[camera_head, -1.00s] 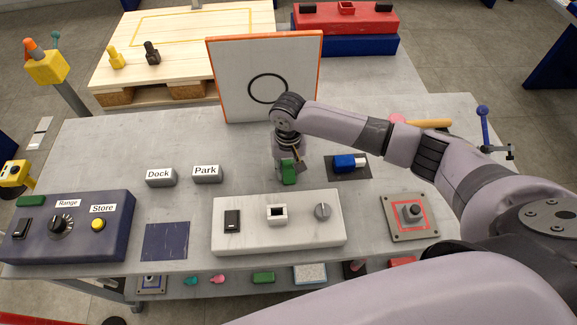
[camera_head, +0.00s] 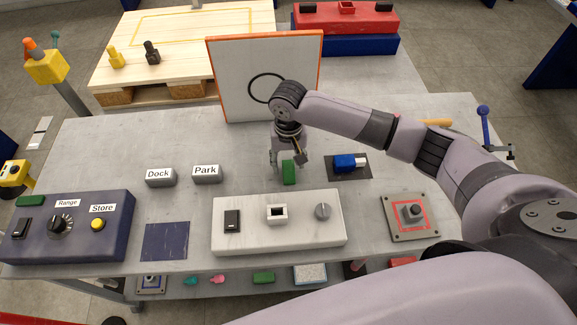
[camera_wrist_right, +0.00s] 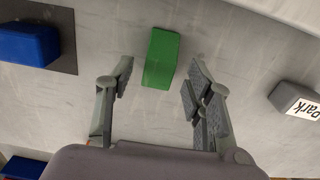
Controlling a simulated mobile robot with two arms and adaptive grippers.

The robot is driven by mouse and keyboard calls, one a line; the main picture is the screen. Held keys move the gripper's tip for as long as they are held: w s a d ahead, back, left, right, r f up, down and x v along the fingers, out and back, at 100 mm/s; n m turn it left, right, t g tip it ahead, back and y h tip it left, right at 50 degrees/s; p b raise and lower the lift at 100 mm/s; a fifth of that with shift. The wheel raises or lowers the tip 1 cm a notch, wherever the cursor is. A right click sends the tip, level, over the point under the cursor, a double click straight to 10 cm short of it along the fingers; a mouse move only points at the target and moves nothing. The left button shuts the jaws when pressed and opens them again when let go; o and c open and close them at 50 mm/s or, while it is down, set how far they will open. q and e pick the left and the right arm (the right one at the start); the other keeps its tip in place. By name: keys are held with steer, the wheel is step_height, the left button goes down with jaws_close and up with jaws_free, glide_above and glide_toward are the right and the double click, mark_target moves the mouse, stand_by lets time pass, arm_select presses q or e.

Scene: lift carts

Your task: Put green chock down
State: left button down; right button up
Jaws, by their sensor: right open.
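The green chock (camera_head: 289,173) rests on the grey table, behind the white control box and in front of the white board. In the right wrist view the chock (camera_wrist_right: 161,58) lies between and a little beyond the fingertips, with a gap on both sides. My right gripper (camera_head: 288,160) is open just above and behind the chock; its spread fingers also show in the right wrist view (camera_wrist_right: 160,80). No left gripper shows in these views.
The white control box (camera_head: 327,205) stands in front of the chock. A blue block (camera_head: 344,162) on a dark mat (camera_head: 362,174) lies to the right. Park (camera_head: 207,174) and Dock (camera_head: 160,177) blocks stand to the left. The white board (camera_head: 232,85) stands behind.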

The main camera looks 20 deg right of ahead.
step_height(320, 180, up, 8)
steer(key=shift+o, duration=0.4)
steer(key=shift+r+b, duration=0.35)
steer(key=shift+r, duration=0.05)
step_height(320, 180, up, 4)
steer(key=b, duration=0.4)
glide_above(289, 167)
step_height(289, 167, down, 11)
steer(key=shift+w+a+r+p, duration=0.1)
steer(key=shift+w+p, duration=0.05)
steer(key=shift+p, duration=0.3)
step_height(289, 167, down, 4)
steer(key=shift+f+p, duration=0.15)
steer(key=shift+p, duration=0.35)
steer(key=shift+f, duration=0.5)
steer(key=shift+c, duration=0.6)
